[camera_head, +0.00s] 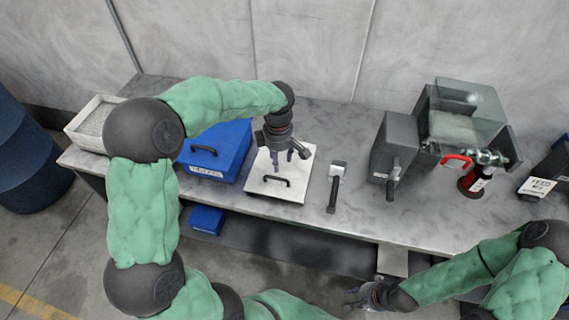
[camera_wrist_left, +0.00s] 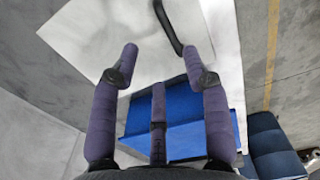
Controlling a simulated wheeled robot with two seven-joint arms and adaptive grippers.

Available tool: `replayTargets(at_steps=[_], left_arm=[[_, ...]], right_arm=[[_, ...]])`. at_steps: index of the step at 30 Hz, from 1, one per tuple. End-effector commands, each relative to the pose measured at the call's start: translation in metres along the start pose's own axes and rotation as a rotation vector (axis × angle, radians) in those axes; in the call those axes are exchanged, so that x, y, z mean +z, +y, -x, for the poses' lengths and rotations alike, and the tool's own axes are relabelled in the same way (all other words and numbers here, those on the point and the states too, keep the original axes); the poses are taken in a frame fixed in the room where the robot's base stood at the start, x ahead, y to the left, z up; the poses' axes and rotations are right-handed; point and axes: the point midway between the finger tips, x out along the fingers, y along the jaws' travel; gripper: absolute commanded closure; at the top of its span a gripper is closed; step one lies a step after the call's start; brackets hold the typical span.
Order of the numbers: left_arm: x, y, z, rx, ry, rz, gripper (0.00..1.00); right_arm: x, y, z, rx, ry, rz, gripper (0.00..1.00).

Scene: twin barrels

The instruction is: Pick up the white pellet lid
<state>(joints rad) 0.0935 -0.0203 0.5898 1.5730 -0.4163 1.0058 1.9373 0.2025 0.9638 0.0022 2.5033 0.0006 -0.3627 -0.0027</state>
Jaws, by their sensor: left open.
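The white pellet lid (camera_head: 258,186), a flat square panel with a dark bar handle (camera_head: 276,181), lies on the grey counter in the head view. In the left wrist view the lid (camera_wrist_left: 105,25) fills the top, with its handle (camera_wrist_left: 167,26) at the upper middle. My left gripper (camera_head: 283,161) is over the back part of the lid, pointing down. Its purple-grey fingers (camera_wrist_left: 160,62) are spread with nothing between them, and the handle lies beyond the fingertips. My right gripper (camera_head: 365,296) is low in front of the counter; its finger state is unclear.
A blue labelled box (camera_head: 225,155) with a dark handle stands left of the lid. A dark-handled tool (camera_head: 335,187) lies right of it. A grey machine (camera_head: 395,150) with a clear hopper (camera_head: 470,115) stands further right. A pale tray (camera_head: 92,122) is at the left end.

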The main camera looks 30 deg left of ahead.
Motion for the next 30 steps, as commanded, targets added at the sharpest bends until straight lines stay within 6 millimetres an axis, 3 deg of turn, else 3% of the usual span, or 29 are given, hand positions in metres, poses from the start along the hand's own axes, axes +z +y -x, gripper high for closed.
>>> replayTargets(at_steps=[6,14,22,30], left_arm=[[-0.001,-0.001,-0.035,-0.003,0.001,-0.001,0.53],[-0.003,-0.004,-0.052,-0.003,0.000,0.000,0.53],[-0.007,-0.009,-0.088,-0.003,0.000,-0.001,0.53],[-0.007,-0.008,-0.093,0.001,0.000,-0.001,0.53]], right_arm=[[0.000,0.003,-0.009,0.000,-0.001,0.000,0.70],[0.000,0.005,-0.013,0.000,0.000,0.000,0.70],[-0.001,0.009,-0.025,0.000,0.000,0.000,0.70],[-0.001,0.009,-0.025,0.000,0.000,0.000,0.70]])
